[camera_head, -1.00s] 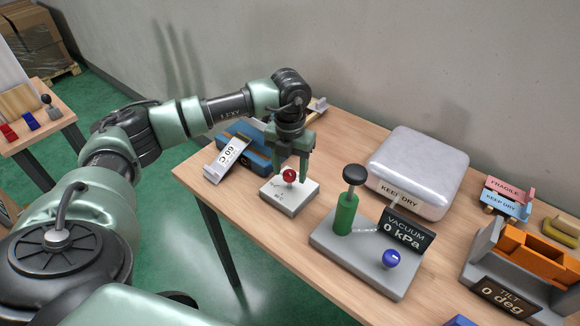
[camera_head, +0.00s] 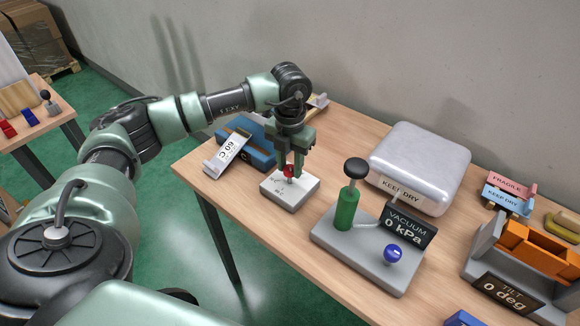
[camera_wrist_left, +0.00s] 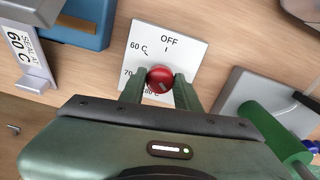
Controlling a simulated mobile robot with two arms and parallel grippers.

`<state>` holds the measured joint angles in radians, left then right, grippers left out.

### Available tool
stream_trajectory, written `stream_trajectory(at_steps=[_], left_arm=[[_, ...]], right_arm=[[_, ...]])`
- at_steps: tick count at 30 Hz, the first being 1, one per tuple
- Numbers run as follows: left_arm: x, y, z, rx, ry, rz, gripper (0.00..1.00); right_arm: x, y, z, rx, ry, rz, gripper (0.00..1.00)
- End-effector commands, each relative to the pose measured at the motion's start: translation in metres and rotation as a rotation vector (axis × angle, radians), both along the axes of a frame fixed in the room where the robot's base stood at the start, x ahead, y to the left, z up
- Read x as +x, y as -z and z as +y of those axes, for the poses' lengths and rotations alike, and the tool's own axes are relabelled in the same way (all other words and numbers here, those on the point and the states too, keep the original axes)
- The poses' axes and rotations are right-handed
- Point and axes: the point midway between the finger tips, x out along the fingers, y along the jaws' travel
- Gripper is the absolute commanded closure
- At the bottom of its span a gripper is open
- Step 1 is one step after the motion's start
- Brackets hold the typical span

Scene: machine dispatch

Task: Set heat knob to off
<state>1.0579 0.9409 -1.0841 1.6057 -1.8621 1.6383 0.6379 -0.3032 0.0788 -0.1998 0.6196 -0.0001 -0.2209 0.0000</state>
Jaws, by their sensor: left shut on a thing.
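The heat knob (camera_head: 288,171) is a red ball on a white square dial plate (camera_head: 303,190) near the table's left front edge. In the left wrist view the heat knob (camera_wrist_left: 160,77) sits below the OFF label, with 60 C, 70 and a partly hidden 80 C label around its left and lower sides. Which label the knob points at is unclear. My left gripper (camera_head: 289,170) comes down from above and is shut on the knob; its two fingers (camera_wrist_left: 159,84) lie on either side of it. My right gripper is not in view.
A blue block (camera_head: 247,148) with a 60 C sign (camera_head: 227,152) stands left behind the dial. A grey vacuum base (camera_head: 345,248) with a green pump (camera_head: 346,210) is to the right. A white KEEP DRY case (camera_head: 420,165) stands behind it.

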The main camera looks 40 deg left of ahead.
Motion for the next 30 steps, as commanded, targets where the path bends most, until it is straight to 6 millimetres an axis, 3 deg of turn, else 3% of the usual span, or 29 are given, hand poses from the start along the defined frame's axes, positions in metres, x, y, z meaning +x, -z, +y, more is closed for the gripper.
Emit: stream_trajectory(at_steps=[15,30], left_arm=[[0.001,0.003,0.000,0.001,0.464,-0.003,1.00],[0.001,0.000,0.000,0.001,0.834,-0.003,1.00]], right_arm=[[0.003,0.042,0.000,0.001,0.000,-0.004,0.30],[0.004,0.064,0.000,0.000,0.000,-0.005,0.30]])
